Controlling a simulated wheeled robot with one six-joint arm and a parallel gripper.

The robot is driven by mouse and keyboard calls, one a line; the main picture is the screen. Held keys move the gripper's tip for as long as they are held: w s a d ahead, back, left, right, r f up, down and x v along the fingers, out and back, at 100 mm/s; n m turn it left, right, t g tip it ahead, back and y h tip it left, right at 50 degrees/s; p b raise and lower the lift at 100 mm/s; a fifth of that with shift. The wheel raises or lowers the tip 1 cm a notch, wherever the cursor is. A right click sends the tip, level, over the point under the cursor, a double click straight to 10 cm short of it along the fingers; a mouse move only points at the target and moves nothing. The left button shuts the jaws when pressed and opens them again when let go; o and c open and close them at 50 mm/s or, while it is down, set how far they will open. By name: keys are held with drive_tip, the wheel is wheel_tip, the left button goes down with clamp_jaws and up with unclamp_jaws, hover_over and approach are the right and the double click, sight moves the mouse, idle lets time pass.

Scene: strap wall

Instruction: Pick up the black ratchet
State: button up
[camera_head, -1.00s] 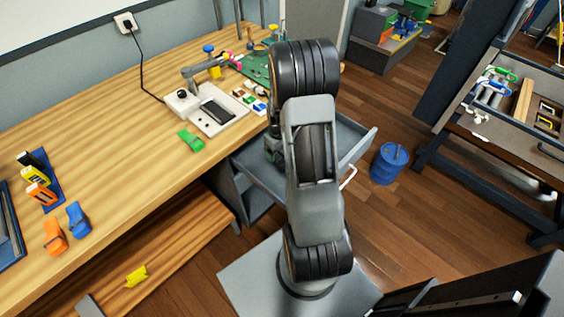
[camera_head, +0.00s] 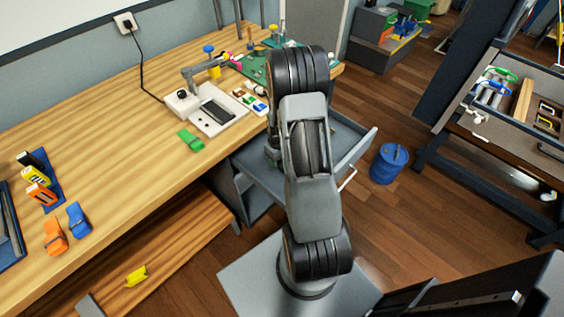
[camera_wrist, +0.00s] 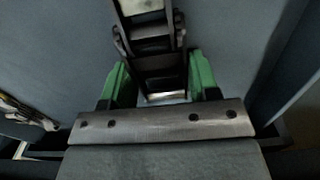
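In the wrist view a black ratchet (camera_wrist: 158,62), a dark metal frame with crossbars and a pale piece at its upper end, lies on a grey surface that looks like the drawer floor. My gripper (camera_wrist: 160,82) has green fingertips, one on each side of the ratchet's near end. Narrow gaps seem to show beside it, so the fingers look open around it; contact is hard to judge. In the head view my arm hides the ratchet and most of my gripper, which reaches into the open grey drawer (camera_head: 352,165).
The wooden workbench (camera_head: 120,120) carries a green buckle (camera_head: 190,140), a white device (camera_head: 222,120), and orange (camera_head: 54,236) and blue (camera_head: 78,220) buckles. A blue bin (camera_head: 389,164) stands right of the drawer. Drawer walls flank my gripper.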

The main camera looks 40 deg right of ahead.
drive_tip(key=c, duration=0.5)
drive_tip(key=shift+r, duration=0.1)
drive_tip(key=shift+c, duration=0.2)
